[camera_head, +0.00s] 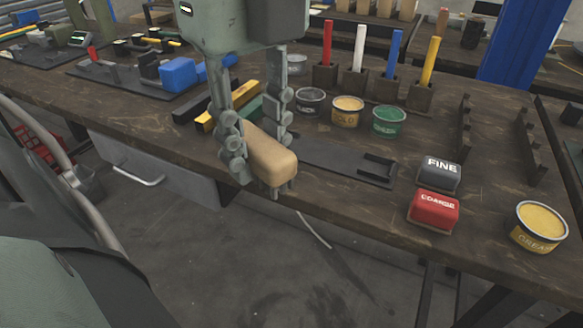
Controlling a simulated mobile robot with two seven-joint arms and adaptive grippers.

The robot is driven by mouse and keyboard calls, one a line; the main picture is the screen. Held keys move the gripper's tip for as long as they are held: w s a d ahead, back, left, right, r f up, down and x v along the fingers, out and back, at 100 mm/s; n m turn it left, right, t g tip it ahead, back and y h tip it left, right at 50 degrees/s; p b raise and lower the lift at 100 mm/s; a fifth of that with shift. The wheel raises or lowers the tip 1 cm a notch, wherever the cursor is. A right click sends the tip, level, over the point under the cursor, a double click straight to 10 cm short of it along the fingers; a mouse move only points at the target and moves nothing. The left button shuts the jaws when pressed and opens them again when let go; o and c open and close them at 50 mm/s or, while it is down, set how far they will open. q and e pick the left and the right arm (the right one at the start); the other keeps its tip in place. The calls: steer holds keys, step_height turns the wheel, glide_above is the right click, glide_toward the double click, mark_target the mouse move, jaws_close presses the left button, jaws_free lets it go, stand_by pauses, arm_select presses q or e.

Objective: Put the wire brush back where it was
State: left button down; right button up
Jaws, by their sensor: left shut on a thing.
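The wire brush (272,158) shows as a tan wooden block with rounded edges. My left gripper (258,172) comes down from the top of the view and is shut on it, one finger on each side. The brush is at the front edge of the workbench (330,205); I cannot tell how far above the top it is. Its bristles are mostly hidden; a little grey shows below the block. A flat dark mat (335,160) with a low bracket (377,165) at its right end lies just right of the brush. My right gripper is not in view.
Right of the mat are a grey FINE block (439,173), a red COARSE block (433,210) and a yellow GREASE tin (539,227). Behind are a gold tin (347,112), a green tin (389,120) and several coloured sticks in dark holders. Yellow-and-black bars (213,118) lie left of the gripper.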

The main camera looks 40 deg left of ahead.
arm_select(q)
glide_above(307, 183)
steer(key=f, duration=0.6)
steer(key=shift+s+d+f+p, duration=0.1)
steer(key=shift+s+f+p, duration=0.1)
steer(key=shift+f+p, duration=0.15)
steer(key=shift+w+f, duration=0.1)
steer(key=shift+w, duration=0.15)
step_height(307, 183, down, 3)
steer(key=shift+f, duration=0.5)
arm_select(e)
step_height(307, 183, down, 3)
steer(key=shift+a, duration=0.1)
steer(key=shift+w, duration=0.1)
arm_select(q)
steer(key=shift+f, duration=0.15)
steer(key=c, duration=1.2)
jaws_free()
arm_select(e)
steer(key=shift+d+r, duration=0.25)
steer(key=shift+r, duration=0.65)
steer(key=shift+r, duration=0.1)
